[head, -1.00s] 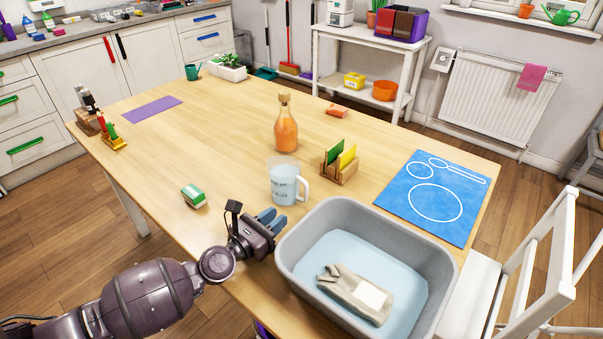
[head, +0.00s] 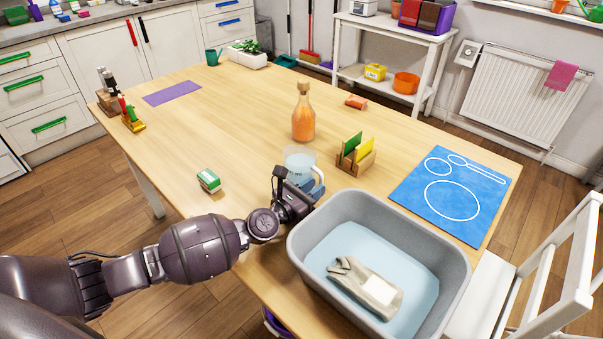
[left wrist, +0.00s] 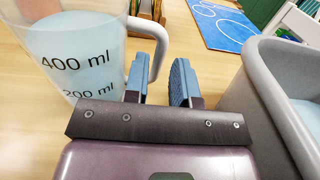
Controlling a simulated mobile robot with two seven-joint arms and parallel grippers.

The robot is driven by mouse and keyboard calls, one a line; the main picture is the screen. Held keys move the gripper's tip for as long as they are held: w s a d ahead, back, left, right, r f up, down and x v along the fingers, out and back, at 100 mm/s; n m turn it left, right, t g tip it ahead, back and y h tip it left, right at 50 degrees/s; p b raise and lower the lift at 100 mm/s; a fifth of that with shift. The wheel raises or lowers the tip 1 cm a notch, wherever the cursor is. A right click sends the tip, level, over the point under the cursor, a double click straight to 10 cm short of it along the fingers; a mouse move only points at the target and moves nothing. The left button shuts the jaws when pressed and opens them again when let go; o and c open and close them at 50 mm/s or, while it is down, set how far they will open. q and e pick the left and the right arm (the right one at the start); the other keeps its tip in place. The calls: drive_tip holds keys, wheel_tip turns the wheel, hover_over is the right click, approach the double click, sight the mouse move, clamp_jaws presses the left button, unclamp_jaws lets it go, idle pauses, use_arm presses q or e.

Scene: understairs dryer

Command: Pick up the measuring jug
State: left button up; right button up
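The measuring jug (head: 299,158) is clear with pale blue liquid and stands upright on the wooden table. In the left wrist view the jug (left wrist: 75,65) is close at the left, with dark 400 ml and 200 ml marks. Its pale handle (left wrist: 160,42) is on the jug's right side. My left gripper (head: 312,188) is low at the near side of the jug. Its blue fingers (left wrist: 160,80) are apart, with the handle seen between them; I cannot tell whether they touch it. My right gripper is not in view.
A grey basin (head: 290,245) with water and a cloth-like item stands right of the gripper, very close. An orange bottle (head: 303,120) is behind the jug, and a wooden holder (head: 356,162) with green and yellow cards is right. A green-white box (head: 208,181) lies left.

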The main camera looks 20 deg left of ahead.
use_arm(q)
drive_tip(key=shift+x, duration=1.65)
drive_tip(key=shift+a, duration=0.1)
drive_tip(key=shift+s, duration=0.1)
clamp_jaws()
